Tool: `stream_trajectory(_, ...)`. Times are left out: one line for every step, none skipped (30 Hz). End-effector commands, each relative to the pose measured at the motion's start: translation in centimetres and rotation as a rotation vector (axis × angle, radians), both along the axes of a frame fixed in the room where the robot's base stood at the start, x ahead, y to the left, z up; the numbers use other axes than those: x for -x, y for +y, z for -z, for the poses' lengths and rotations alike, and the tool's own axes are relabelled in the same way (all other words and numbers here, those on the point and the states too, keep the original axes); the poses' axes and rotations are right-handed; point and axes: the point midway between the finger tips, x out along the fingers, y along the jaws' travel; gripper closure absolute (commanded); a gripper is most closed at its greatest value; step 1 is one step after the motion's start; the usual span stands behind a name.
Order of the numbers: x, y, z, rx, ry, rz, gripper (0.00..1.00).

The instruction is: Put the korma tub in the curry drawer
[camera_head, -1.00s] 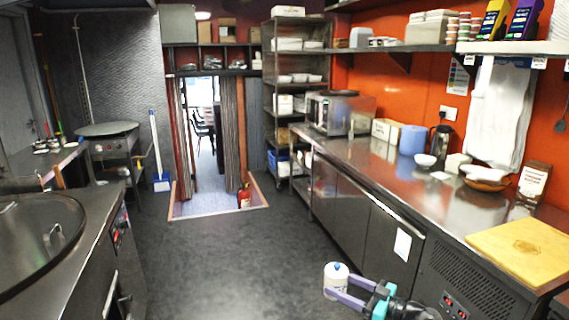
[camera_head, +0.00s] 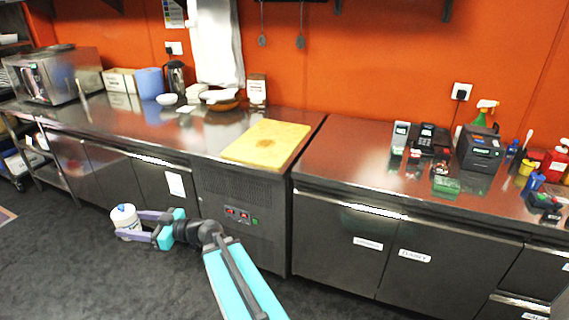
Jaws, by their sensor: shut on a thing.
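A white tub (camera_head: 124,217) with a blue spot on its lid is at the lower left of the head view. My gripper (camera_head: 131,225) is shut on it, with one purple finger on each side, and holds it upright in front of the counter cabinets. I cannot read its label. Two labelled fronts, a left one (camera_head: 335,225) and a right one (camera_head: 440,262), are under the right-hand counter, both closed. The right one's label may read "curry", but the print is too small to be sure.
Smaller drawer fronts (camera_head: 519,308) are at the lower right. The right counter (camera_head: 350,150) holds a card terminal, a printer and small bottles. A yellow board (camera_head: 266,143) lies on the left counter. Dark floor (camera_head: 60,260) is clear in front.

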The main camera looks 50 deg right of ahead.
Motion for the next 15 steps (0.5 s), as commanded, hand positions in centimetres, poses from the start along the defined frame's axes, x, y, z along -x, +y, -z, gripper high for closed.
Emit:
stream_trajectory(-0.5, -1.1, -0.4, 0.0, -0.002, 0.043, 0.77)
stream_trajectory(-0.8, -1.7, -0.6, 0.0, -0.002, 0.07, 0.77)
stream_trajectory(-1.2, -2.8, -0.8, 0.001, -0.003, 0.108, 0.77)
stream_trajectory(-1.5, -3.6, -0.9, 0.0, -0.002, 0.136, 0.77)
stream_trajectory(-1.7, -4.5, -1.1, 0.0, -0.002, 0.166, 0.77)
stream_trajectory(-2.0, -5.7, -1.3, 0.0, -0.002, 0.206, 0.77)
stream_trajectory(-2.1, -6.6, -1.4, 0.001, -0.003, 0.235, 0.77)
stream_trajectory(-2.3, -7.7, -1.5, 0.001, -0.003, 0.266, 0.77)
stream_trajectory(-2.4, -9.1, -1.6, 0.0, -0.002, 0.307, 0.77)
stream_trajectory(-2.5, -10.2, -1.7, -0.001, -0.001, 0.338, 0.77)
stream_trajectory(-2.6, -11.3, -1.8, 0.0, -0.001, 0.369, 0.77)
stream_trajectory(-2.6, -12.7, -1.9, 0.0, -0.001, 0.41, 0.77)
stream_trajectory(-2.6, -13.8, -2.0, -0.001, -0.001, 0.437, 0.77)
stream_trajectory(-2.5, -14.8, -2.1, 0.0, -0.002, 0.466, 0.77)
stream_trajectory(-2.4, -16.3, -2.1, 0.0, 0.0, 0.505, 0.77)
